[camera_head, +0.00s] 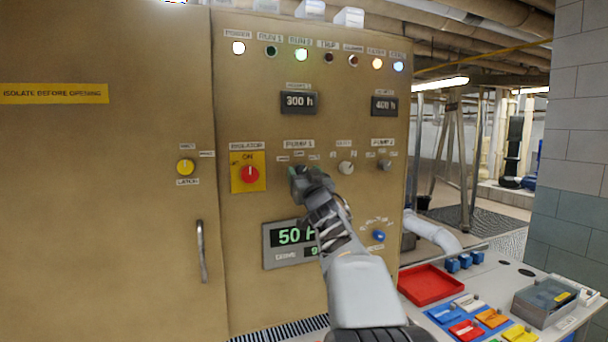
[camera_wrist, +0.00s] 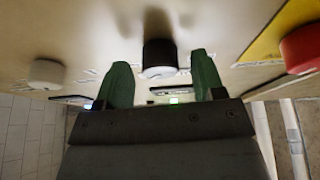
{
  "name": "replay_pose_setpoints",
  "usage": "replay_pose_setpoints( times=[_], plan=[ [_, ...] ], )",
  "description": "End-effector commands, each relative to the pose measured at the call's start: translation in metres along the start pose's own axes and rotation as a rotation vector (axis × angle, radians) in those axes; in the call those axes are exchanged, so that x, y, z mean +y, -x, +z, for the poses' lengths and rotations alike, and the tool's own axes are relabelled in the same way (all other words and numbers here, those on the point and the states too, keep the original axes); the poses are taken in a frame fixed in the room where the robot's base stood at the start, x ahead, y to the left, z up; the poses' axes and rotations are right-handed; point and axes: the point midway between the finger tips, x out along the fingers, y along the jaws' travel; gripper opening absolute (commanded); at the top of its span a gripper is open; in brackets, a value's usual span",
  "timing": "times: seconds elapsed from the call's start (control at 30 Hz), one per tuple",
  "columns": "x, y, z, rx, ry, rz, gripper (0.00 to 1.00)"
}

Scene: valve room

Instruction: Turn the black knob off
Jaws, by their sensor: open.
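The black knob (camera_wrist: 158,52) shows in the wrist view, sticking out from the tan panel, with a pale patch on its near end. My gripper (camera_wrist: 160,62) is open. Its two green fingers stand one on each side of the knob, with a visible gap on both sides. In the head view my gripper (camera_head: 303,178) is at the panel just below the first pump label (camera_head: 299,143) and covers most or all of the knob. The knob's pointer position cannot be read.
A red isolator knob (camera_head: 250,174) on a yellow plate is left of my gripper. A lit drive display (camera_head: 268,246) is below. A bench with a red tray (camera_head: 431,284) stands lower right.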

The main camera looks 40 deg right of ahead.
Motion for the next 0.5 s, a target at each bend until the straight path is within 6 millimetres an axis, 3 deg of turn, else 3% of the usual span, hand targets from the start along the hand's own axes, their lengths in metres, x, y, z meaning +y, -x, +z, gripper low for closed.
replay_pose_setpoints(
  times=[0.17,0.5],
  plan=[
    [0.0,0.0002,0.0001,0.0,0.0,0.0,0.62],
    [0.0001,0.0004,-0.0001,0.0,0.0,0.0,0.29]
  ],
)
